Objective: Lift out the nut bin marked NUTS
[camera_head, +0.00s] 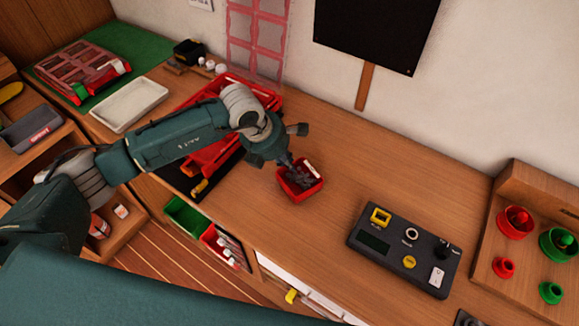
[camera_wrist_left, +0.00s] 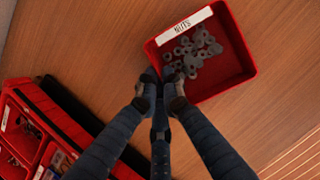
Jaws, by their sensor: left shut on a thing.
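The red nut bin (camera_head: 301,192) is over the wooden worktop, clear of the red organiser, in the head view. In the left wrist view the bin (camera_wrist_left: 228,75) shows a white label reading NUTS and several grey nuts inside. I cannot tell whether the bin's base touches the worktop. My right gripper is not in view.
The red organiser (camera_wrist_left: 30,130) with labelled compartments lies left of the bin, partly behind my arm in the head view. A dark control box (camera_head: 404,250) stands to the right. A white tray (camera_head: 129,104) is at the left. Worktop around the bin is clear.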

